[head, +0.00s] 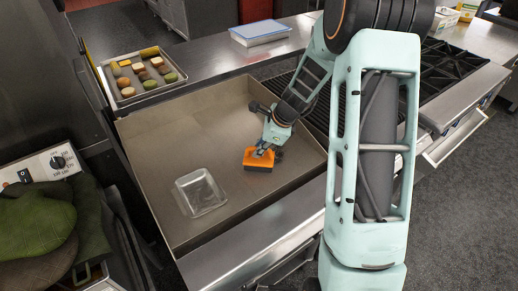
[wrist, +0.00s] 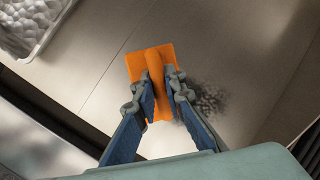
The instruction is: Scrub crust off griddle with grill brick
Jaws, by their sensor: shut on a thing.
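The grill brick (head: 257,160) has an orange top and handle over a dark underside. It is at the griddle surface, right of its middle, though I cannot tell whether it presses on it. My gripper (head: 265,150) is shut on its orange handle, with a finger on each side; the wrist view shows the orange brick holder (wrist: 138,64) too. The griddle (head: 160,150) is a wide flat metal plate with raised walls. A dark crust patch (wrist: 208,100) lies just right of the brick in the wrist view; my gripper seems to hide it in the head view.
A clear container (head: 200,192) stands on the griddle left of the brick; its corner (wrist: 30,25) shows in the wrist view. A tray of food (head: 130,92) and a blue-lidded box (head: 260,32) stand behind. Stove burners (head: 445,75) are at right.

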